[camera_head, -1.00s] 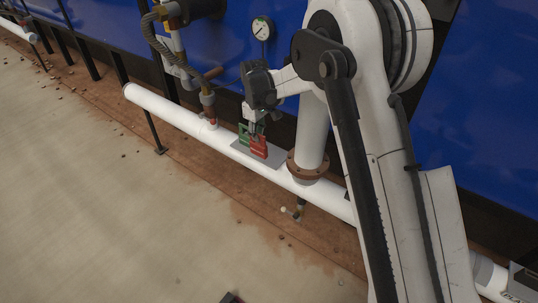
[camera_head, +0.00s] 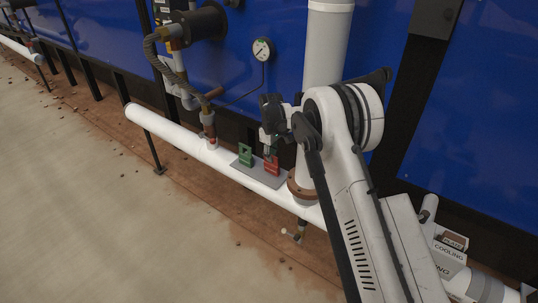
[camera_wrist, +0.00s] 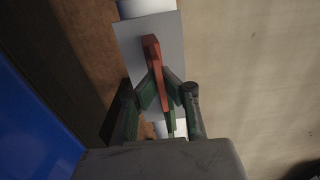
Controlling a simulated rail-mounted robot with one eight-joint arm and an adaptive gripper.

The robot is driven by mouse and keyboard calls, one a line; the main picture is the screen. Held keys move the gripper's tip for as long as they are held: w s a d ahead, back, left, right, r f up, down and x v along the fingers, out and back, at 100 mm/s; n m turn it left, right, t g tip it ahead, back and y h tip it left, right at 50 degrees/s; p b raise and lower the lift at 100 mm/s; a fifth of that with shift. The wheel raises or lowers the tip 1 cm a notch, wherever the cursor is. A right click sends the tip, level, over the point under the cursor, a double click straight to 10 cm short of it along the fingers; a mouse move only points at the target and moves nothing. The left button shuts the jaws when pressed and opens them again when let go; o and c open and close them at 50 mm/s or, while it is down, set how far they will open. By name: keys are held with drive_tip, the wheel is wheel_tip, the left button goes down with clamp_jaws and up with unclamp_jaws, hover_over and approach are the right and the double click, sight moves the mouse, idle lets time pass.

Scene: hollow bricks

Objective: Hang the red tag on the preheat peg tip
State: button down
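The red tag (camera_head: 271,167) stands on a small grey plate on the white pipe, to the right of the green tag (camera_head: 245,156). My gripper (camera_head: 269,151) is at the top of the red tag, pointing down. In the wrist view, the red tag (camera_wrist: 155,60) shows as a narrow bar between my two fingers (camera_wrist: 160,84), which close in on both its sides and appear to touch it. I cannot tell whether the tag is lifted off the plate. I cannot make out the preheat peg; small labelled blocks (camera_head: 449,251), one reading "COOLING", stand at the lower right.
The grey plate (camera_head: 238,170) lies on the white horizontal pipe (camera_head: 167,128). A white vertical pipe (camera_head: 325,50) with a brown flange rises right beside my gripper. A pressure gauge (camera_head: 263,49) and a valve with hose are behind, against the blue wall. The floor in front is open.

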drive_tip(key=shift+f, duration=0.35)
drive_tip(key=shift+f+b, duration=0.3)
drive_tip(key=shift+f, duration=0.05)
drive_tip(key=c, duration=2.5)
unclamp_jaws()
drive_tip(key=o, duration=0.6)
drive_tip(key=shift+r+p, duration=0.2)
drive_tip(key=shift+p, duration=0.2)
